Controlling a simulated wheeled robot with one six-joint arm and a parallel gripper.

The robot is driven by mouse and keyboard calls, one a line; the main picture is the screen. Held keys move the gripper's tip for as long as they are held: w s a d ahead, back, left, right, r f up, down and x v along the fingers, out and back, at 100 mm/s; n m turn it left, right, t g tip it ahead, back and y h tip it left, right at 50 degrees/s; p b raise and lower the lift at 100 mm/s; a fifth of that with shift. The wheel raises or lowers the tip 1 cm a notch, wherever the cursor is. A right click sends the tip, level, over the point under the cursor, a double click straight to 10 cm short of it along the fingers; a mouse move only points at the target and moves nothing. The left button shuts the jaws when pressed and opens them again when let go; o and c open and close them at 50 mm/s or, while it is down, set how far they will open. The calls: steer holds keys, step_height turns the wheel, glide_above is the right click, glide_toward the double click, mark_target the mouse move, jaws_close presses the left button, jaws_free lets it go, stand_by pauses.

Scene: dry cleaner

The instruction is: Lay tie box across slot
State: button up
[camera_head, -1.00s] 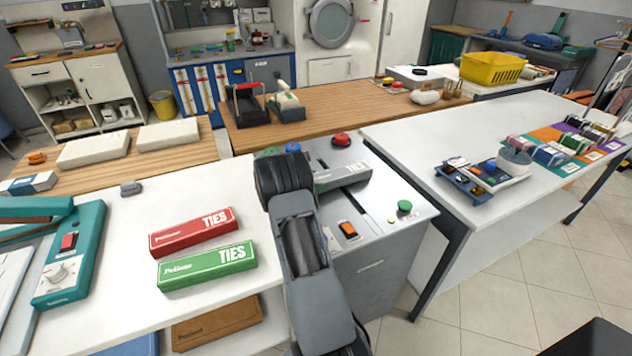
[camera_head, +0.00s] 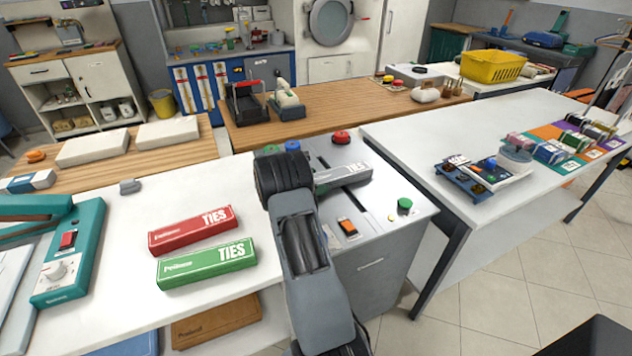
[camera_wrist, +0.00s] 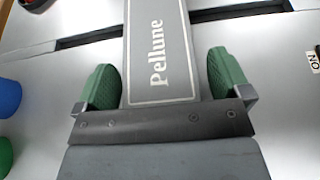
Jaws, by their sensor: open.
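A grey tie box (camera_head: 343,177) marked TIES lies on top of the grey machine (camera_head: 372,258). In the wrist view the grey box (camera_wrist: 157,30), printed Pellune, crosses the dark slot (camera_wrist: 240,22), which shows on both of its sides. My gripper (camera_wrist: 165,82) is open around the near part of the box. One green finger pad is on each side, with a narrow gap between pad and box.
A red tie box (camera_head: 192,230) and a green tie box (camera_head: 206,264) lie on the white table to the left. A red button (camera_head: 340,137), a green button (camera_head: 404,205) and an orange switch (camera_head: 347,226) are on the machine top around the box.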

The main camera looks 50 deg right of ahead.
steer(key=v, duration=1.1)
steer(key=shift+w+a+r, duration=0.1)
steer(key=shift+a+r, duration=0.05)
steer(key=shift+r, duration=0.3)
steer(key=shift+a+r, duration=0.2)
steer(key=shift+a, duration=0.1)
steer(key=s+a+r+m+t+y, duration=0.1)
steer(key=s+a+m+y, duration=0.3)
steer(key=a, duration=0.5)
steer(key=s+a+r+m+t+y, duration=0.2)
steer(key=s+a+m+t+y, duration=0.2)
steer(key=s+a, duration=0.5)
steer(key=s+a+r+m+t+y, duration=0.2)
steer(key=s+a, duration=0.5)
steer(key=a, duration=0.4)
steer(key=shift+s+a+r+m+t+y, duration=0.2)
steer(key=shift+m+t+y, duration=0.3)
steer(key=shift+m+y, duration=1.05)
steer(key=shift+m+h, duration=0.25)
